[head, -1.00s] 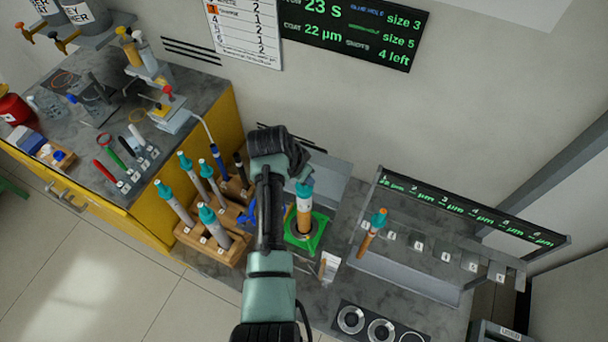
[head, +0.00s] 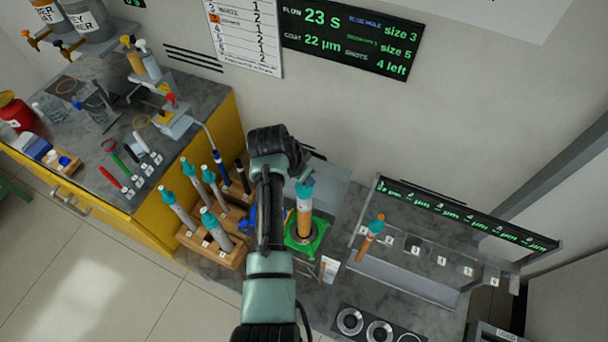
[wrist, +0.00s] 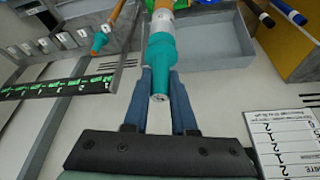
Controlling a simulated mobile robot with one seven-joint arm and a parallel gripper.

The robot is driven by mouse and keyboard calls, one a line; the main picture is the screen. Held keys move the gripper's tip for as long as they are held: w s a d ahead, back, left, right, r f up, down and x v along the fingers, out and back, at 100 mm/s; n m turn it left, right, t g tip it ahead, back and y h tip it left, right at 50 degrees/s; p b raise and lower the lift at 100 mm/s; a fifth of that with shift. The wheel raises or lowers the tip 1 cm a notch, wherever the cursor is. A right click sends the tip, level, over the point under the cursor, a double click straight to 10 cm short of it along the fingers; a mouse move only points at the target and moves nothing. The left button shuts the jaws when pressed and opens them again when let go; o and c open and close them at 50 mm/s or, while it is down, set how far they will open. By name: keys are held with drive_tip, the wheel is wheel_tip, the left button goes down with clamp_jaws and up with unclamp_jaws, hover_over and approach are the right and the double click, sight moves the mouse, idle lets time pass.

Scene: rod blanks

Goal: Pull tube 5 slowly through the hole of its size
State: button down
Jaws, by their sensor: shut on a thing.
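The tube (head: 305,213) has a teal cap, a pale band and an orange-brown lower body; its number is too small to read. It stands upright with its lower end in the green square holder (head: 318,247); the hole's edge is hidden. In the wrist view my gripper (wrist: 160,75) is shut on the teal cap (wrist: 160,52). In the head view my arm partly hides the fingers.
A wooden rack (head: 232,258) of teal-capped tubes stands left of my arm. On the right, another orange tube (head: 369,240) sits in a numbered grey stand (head: 425,282) below a display strip. Dark-ringed discs (head: 380,329) lie at the front. A screen (head: 345,35) hangs behind.

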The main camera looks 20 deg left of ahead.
drive_tip(key=shift+r+p, duration=3.25)
drive_tip(key=shift+r, duration=1.3)
drive_tip(key=shift+r, duration=1.6)
